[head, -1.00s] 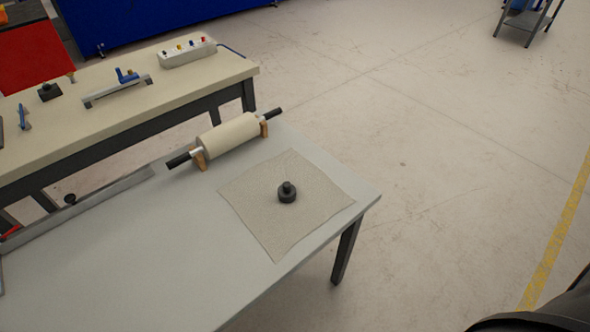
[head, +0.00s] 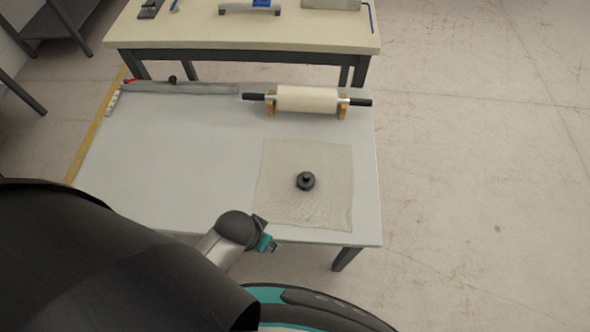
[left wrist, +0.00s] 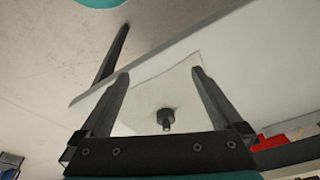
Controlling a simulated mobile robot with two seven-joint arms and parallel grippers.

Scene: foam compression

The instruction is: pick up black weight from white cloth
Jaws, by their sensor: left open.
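The black weight (head: 306,181), a round disc with a knob on top, stands upright on the white cloth (head: 285,205). The cloth lies flat on the grey table (head: 180,165), near its right end. My left gripper (head: 268,244) is at the table's front edge, in front of the cloth and left of the weight, not touching it. In the left wrist view my gripper (left wrist: 161,73) is open and empty. There the weight (left wrist: 166,118) shows between the fingers, some way off, on the cloth (left wrist: 150,92). My right gripper is not in view.
A pale roller (head: 307,99) with black handles rests on wooden supports behind the cloth. A metal bar (head: 195,89) lies along the table's back edge. A beige workbench (head: 250,30) stands behind. The table's left and middle are clear.

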